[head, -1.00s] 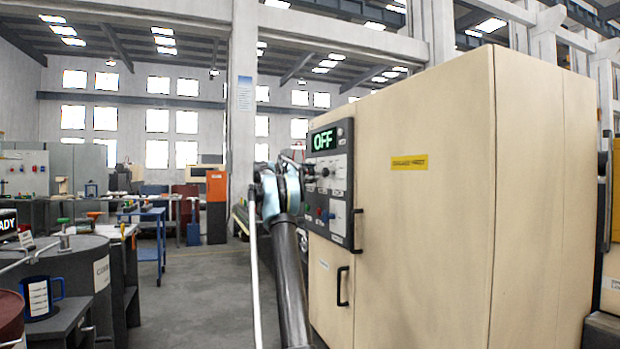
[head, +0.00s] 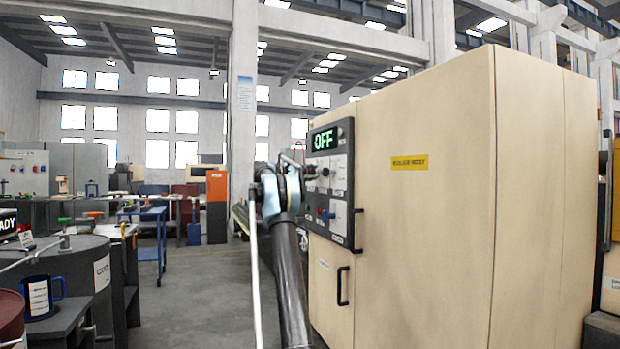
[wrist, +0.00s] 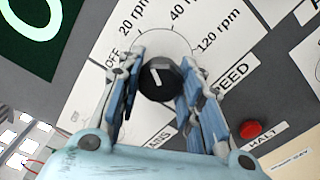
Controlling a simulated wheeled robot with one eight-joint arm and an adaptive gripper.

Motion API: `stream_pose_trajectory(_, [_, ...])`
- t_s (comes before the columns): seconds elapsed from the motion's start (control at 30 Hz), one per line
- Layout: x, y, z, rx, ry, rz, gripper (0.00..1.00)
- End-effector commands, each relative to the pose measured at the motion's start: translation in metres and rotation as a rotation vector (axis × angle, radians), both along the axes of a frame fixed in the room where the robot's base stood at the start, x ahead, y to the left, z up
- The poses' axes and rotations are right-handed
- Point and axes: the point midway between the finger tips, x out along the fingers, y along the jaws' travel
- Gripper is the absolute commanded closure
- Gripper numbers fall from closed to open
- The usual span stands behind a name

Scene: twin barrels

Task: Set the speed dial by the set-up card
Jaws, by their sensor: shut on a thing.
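The speed dial (wrist: 160,85) is a round black knob with a white pointer line in the wrist view. OFF, 20 rpm, 40 rpm and 120 rpm are printed around it. Its pointer leans up and slightly left, roughly toward the 20 rpm side; the exact setting is hard to tell. My gripper (wrist: 160,90) is shut on the dial, one blue-padded finger on each side. My arm partly hides the panel. I cannot make out a set-up card.
A red button (wrist: 251,129) marked HALT sits close to the right finger. The large beige cabinet (head: 430,220) fills the right of the head view. A blue mug (head: 38,298) stands on a dark bench at left. Open floor lies between the benches and cabinet.

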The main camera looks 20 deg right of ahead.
Motion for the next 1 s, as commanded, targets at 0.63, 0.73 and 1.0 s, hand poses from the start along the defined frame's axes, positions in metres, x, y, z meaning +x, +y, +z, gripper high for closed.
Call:
stream_pose_trajectory(0.63, [-0.0005,-0.0007,-0.0019,0.022,-0.526,-0.004,0.91])
stream_pose_trajectory(0.73, [-0.0003,-0.0006,-0.0021,0.024,-0.576,-0.003,0.91])
stream_pose_trajectory(1.0, [0.0001,-0.0007,-0.0023,0.027,-0.651,-0.003,0.91])
